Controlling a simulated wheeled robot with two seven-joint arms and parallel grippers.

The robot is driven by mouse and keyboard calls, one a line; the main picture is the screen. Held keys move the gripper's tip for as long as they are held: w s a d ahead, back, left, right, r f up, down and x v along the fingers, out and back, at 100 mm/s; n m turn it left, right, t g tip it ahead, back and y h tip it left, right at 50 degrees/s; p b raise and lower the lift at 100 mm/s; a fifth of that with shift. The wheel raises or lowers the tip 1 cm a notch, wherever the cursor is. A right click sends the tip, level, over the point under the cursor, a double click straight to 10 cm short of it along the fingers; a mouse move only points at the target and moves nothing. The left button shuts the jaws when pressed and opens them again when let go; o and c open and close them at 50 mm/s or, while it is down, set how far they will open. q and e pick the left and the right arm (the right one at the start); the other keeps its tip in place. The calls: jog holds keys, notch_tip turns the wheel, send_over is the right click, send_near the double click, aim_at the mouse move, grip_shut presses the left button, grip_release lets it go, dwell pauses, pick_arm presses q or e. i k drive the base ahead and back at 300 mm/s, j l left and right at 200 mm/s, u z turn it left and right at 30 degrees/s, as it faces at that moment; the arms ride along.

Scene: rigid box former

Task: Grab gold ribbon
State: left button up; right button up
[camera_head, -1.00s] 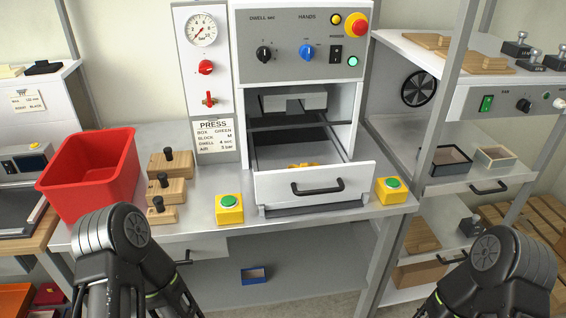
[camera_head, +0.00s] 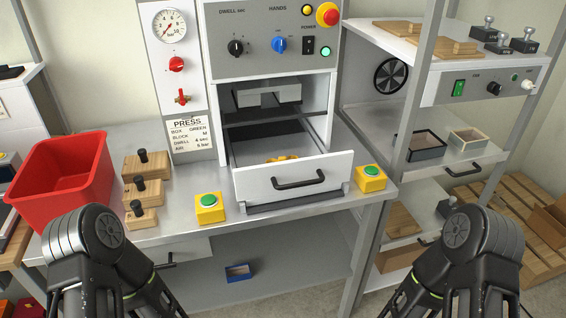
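A gold-yellow item (camera_head: 283,159), possibly the gold ribbon, shows at the bottom of the opened press drawer (camera_head: 262,184). Most of it is hidden behind the drawer's front panel, so its shape is unclear. My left arm is at the lower left and my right arm at the lower right, both in front of the bench and well apart from the drawer. Neither gripper's fingers show; they are below the picture or hidden by the arm links.
A red bin (camera_head: 62,180) and several wooden blocks with black knobs (camera_head: 147,166) stand left of the press. Yellow button boxes (camera_head: 209,208) (camera_head: 370,178) flank the drawer. A grey shelf rack (camera_head: 425,110) stands at right. A blue box (camera_head: 238,271) lies on the lower shelf.

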aim_at(281, 158)
jog(key=i+l+z, duration=0.15)
jog(key=z, duration=0.2)
jog(key=i+l+z, duration=0.1)
jog(key=i+z, duration=0.3)
